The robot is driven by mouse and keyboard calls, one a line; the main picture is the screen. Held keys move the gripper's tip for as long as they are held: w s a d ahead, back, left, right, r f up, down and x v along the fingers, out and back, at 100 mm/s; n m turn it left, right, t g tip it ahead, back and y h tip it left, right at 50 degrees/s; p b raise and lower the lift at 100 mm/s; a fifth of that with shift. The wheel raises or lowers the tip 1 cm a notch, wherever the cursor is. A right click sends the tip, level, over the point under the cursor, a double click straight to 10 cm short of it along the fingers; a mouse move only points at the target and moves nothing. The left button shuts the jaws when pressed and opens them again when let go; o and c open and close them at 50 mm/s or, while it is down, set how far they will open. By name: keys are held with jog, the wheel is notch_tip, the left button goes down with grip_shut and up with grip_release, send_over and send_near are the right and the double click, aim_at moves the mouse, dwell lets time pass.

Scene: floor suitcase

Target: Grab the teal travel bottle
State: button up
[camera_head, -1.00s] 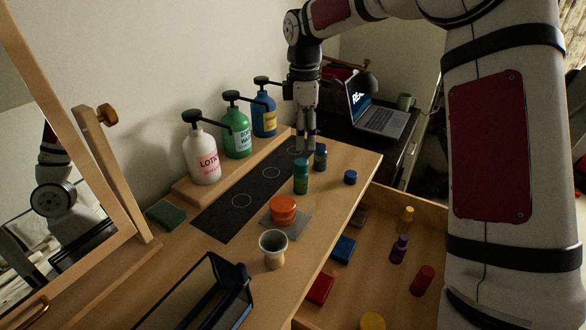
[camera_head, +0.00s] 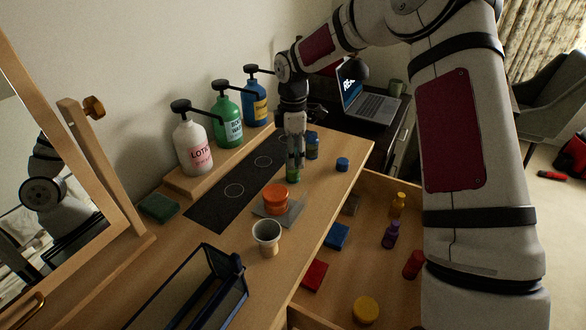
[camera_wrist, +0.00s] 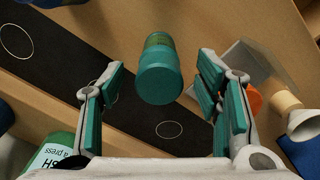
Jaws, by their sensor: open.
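The teal travel bottle (camera_wrist: 160,72) stands on the wooden desktop, seen from above between my gripper's fingers in the wrist view. In the head view the bottle (camera_head: 293,175) is right below my gripper (camera_head: 296,160), which hides its upper part. My gripper is open, pointing down, with teal finger pads on both sides of the bottle. A gap shows on each side in the wrist view, so the fingers look clear of it.
A dark blue bottle (camera_head: 312,147) stands close behind the teal one. An orange jar (camera_head: 275,198) is in front, near a cup (camera_head: 266,236). Pump bottles, including a green one (camera_head: 227,118), line the wall. An open drawer (camera_head: 352,268) holds several small items.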

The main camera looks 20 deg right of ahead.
aim_at(292, 176)
notch_tip(292, 176, down, 4)
jog(key=shift+r, duration=0.1)
jog(key=shift+c, duration=0.6)
jog(key=c, duration=1.2)
jog(key=shift+o, duration=0.2)
